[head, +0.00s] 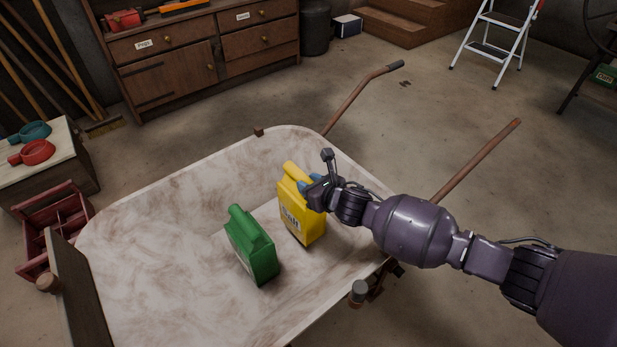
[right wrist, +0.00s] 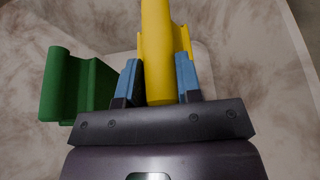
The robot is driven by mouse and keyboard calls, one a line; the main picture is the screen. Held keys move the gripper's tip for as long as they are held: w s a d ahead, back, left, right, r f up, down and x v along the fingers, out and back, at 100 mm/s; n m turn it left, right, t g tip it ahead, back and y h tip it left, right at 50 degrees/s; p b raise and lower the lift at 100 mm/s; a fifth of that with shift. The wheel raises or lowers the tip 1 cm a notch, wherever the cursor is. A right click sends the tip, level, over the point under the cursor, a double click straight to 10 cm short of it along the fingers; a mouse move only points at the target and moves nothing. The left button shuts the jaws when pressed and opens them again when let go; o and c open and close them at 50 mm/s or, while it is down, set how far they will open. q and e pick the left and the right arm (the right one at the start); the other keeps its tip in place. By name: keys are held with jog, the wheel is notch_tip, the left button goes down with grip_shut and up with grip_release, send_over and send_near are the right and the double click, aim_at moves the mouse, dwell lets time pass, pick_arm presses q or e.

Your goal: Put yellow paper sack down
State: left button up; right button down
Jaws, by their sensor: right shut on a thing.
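The yellow paper sack (head: 301,218) is upright inside the pale wheelbarrow tray (head: 160,208). My right gripper (head: 306,187) is shut on the sack near its top. In the right wrist view the two blue fingers (right wrist: 159,82) clasp the yellow sack (right wrist: 160,32) from both sides. Whether the sack's base touches the tray floor I cannot tell for sure. A green paper sack (head: 251,246) stands just left of the yellow one, with a small gap. It also shows in the right wrist view (right wrist: 75,88). My left gripper is not in view.
Two wheelbarrow handles (head: 478,160) stick out at the back right. The tray has bare room left of the green sack. A small table (head: 60,165) with red and teal scoops and a red crate (head: 70,215) stand at the left. A wooden cabinet (head: 165,75) is behind.

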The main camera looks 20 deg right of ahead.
aim_at(302, 203)
jog(key=shift+w+r, duration=0.25)
jog(key=shift+r, duration=0.2)
pick_arm(q)
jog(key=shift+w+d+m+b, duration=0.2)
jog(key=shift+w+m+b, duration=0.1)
jog(key=shift+b, duration=0.55)
pick_arm(e)
notch_tip(302, 203, down, 4)
jog(key=shift+f, duration=0.1)
jog(key=c, duration=1.2)
grip_release()
jog(key=shift+s+f, duration=0.2)
jog(key=shift+f, duration=0.15)
jog(key=o, duration=0.4)
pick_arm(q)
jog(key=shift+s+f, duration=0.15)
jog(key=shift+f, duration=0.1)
